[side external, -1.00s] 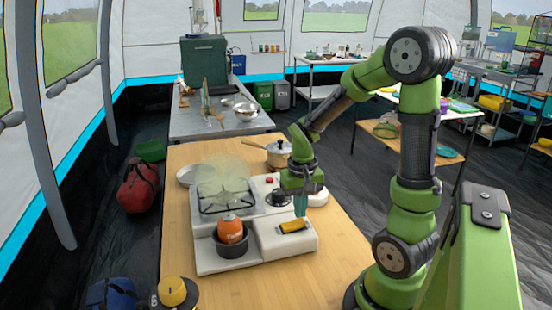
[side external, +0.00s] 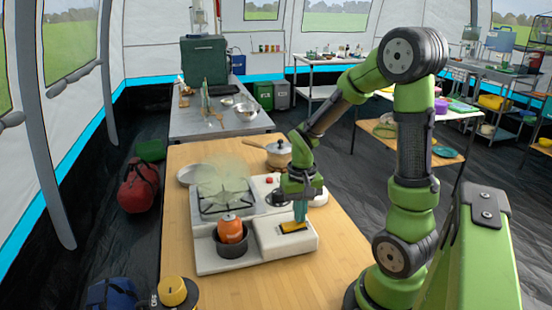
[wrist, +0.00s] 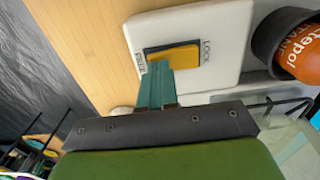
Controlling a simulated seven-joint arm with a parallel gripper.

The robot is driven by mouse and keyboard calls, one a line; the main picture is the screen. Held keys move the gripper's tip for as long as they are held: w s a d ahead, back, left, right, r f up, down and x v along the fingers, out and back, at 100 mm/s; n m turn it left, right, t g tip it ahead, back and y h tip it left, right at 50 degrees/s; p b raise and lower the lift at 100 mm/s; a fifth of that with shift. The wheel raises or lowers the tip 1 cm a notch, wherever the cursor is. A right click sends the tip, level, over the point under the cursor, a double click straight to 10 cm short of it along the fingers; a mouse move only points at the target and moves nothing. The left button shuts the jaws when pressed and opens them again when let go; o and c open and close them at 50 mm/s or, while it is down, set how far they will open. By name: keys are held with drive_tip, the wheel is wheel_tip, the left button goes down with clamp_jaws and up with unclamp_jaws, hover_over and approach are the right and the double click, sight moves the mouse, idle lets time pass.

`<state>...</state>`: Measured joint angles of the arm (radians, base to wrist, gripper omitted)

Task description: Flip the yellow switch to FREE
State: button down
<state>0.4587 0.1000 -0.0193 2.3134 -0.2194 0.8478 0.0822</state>
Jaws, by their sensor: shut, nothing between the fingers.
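The yellow switch (side external: 291,227) sits in a dark recess on the raised front-right block of the white stove unit. In the wrist view the switch (wrist: 172,54) lies between the printed words LOCK (wrist: 206,52) on the right and FREE (wrist: 140,64) on the left. My gripper (side external: 300,218) is shut and empty, pointing down over the switch. In the wrist view its teal fingertips (wrist: 157,68) overlap the switch's near edge, close to the FREE label. I cannot tell whether they press on it or which way the switch is tilted.
An orange canister (side external: 230,230) stands in a dark pot (side external: 232,245) left of the switch. A burner grate (side external: 222,203) with haze above it lies behind. A lidded pot (side external: 279,153) stands farther back. The wooden table (side external: 330,265) is clear at the right front.

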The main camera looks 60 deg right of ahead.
drive_tip(key=shift+f, duration=0.3)
drive_tip(key=shift+r, duration=3.55)
drive_tip(key=s+a+r+n+t+y, duration=0.1)
drive_tip(key=a+r+n+t, duration=0.1)
drive_tip(key=a+r, duration=0.3)
drive_tip(key=a+r+n+t+y, duration=0.1)
drive_tip(key=a+r+n+t, duration=0.2)
drive_tip(key=a, duration=0.8)
wheel_tip(320, 180, up, 2)
drive_tip(key=shift+s+a+r+t, duration=0.15)
drive_tip(key=shift+s+t, duration=0.25)
drive_tip(key=shift+t, duration=0.7)
